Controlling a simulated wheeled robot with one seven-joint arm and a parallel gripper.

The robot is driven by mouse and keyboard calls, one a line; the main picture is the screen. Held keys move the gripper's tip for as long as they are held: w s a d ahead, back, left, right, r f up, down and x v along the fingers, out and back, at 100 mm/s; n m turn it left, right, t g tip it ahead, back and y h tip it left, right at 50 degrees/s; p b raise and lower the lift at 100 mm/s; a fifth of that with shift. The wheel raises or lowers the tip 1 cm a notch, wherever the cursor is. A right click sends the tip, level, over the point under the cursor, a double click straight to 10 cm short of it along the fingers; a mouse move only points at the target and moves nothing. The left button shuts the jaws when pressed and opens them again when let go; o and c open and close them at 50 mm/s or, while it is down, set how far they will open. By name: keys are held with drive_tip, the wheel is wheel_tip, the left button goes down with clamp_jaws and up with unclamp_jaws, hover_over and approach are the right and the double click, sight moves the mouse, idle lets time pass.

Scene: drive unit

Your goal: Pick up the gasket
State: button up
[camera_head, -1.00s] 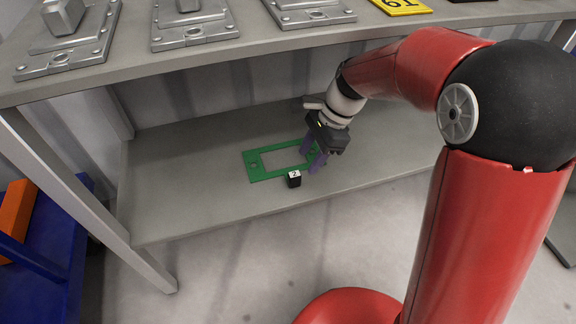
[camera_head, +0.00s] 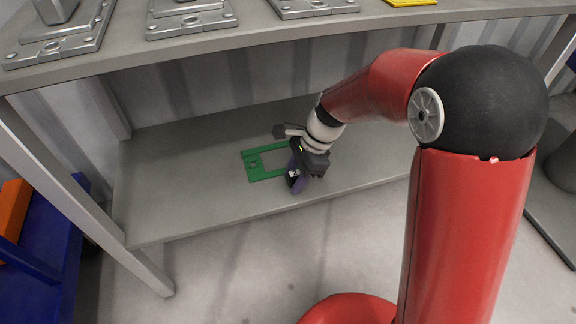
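The green gasket (camera_head: 265,174), a flat rectangular frame, lies on the lower shelf (camera_head: 190,200). Its left part shows, and its right end is hidden behind my gripper. My gripper (camera_head: 297,174), with purple fingers, is low over the shelf at the gasket's right side. The fingers overlap in this view, so I cannot tell how far apart they are or whether they touch the gasket. A small black block with a white label (camera_head: 293,173) shows at the fingers, partly covered. I cannot tell whether it is between them or beside them.
The upper shelf (camera_head: 300,30) runs above the work spot and holds several grey metal parts (camera_head: 190,14) and a yellow plate (camera_head: 410,2). A grey leg (camera_head: 90,205) stands at the left, near a blue rack with an orange item (camera_head: 14,210). The lower shelf's left part is bare.

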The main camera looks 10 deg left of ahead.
clamp_jaws()
drive_tip(key=shift+r, duration=0.1)
